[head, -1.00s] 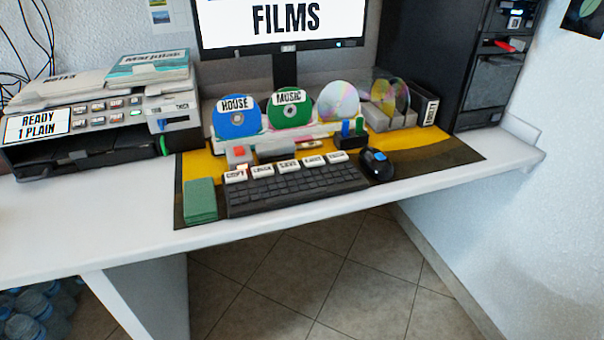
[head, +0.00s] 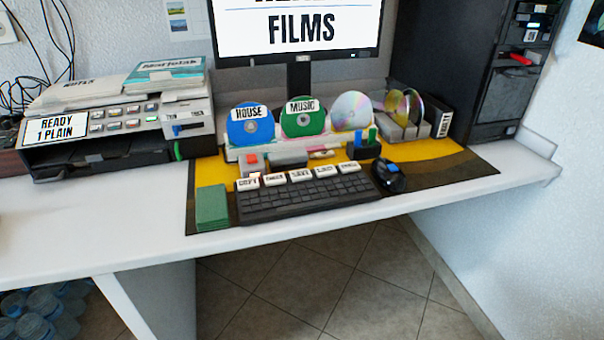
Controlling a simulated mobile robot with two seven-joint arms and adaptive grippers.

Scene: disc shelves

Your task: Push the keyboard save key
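The black keyboard (head: 305,198) lies on the dark and yellow desk mat (head: 455,172) near the desk's front edge. A row of white labelled keys stands along its back edge. The middle one, the save key (head: 300,175), appears to read SAVE, though its label is small and blurred. To its left are a COPY key (head: 248,183) and another white key (head: 274,179). Two more white keys (head: 325,171) (head: 349,167) are to its right. Neither of my grippers shows in the head view.
A black mouse (head: 388,177) sits right of the keyboard, a green pad (head: 212,208) left. Behind are discs marked HOUSE (head: 251,128) and MUSIC (head: 303,120), and a monitor (head: 300,28). A printer (head: 120,130) stands left. The white desk (head: 110,220) is clear at front left.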

